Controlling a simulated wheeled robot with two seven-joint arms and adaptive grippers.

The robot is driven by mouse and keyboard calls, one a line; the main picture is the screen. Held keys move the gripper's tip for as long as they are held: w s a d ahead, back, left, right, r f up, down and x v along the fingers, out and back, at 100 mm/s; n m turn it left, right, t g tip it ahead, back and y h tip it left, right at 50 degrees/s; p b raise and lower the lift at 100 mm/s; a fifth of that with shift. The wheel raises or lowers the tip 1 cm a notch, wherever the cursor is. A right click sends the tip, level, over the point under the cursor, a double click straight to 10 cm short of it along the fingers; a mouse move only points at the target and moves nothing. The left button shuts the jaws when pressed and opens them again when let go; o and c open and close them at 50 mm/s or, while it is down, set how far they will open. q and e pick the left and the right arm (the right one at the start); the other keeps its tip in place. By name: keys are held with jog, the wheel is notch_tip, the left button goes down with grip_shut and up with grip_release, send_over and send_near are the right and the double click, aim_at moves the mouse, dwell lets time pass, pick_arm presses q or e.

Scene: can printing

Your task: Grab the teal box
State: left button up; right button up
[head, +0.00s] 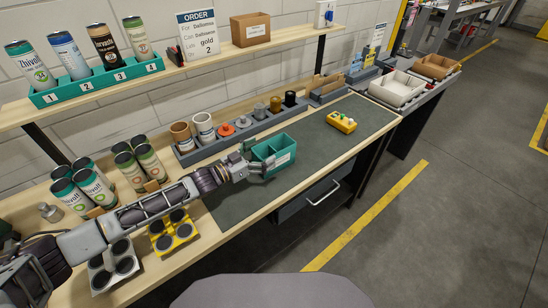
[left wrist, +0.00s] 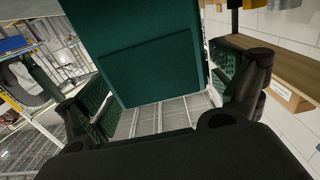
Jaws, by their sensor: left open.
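The teal box (head: 284,147) stands on the dark green mat on the workbench. It is an open-topped box with a white label on its front side. My left gripper (head: 258,163) is at the left end of the box, with its fingers reaching around that end. In the left wrist view the teal box (left wrist: 145,55) fills the upper middle, between the two fingers of my left gripper (left wrist: 165,95). The fingers are apart, and I cannot tell whether either touches the box. My right gripper is not in view.
A grey tray (head: 187,160) with cups and small parts runs behind the box. A yellow control box (head: 341,122) sits on the mat (head: 310,165) to the right. Several cans stand left of my arm, near a yellow holder (head: 185,241). A shelf (head: 200,69) overhangs the back.

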aim_at(269, 149)
pick_arm(q)
jog(key=shift+x, duration=1.6)
jog(key=c, duration=1.1)
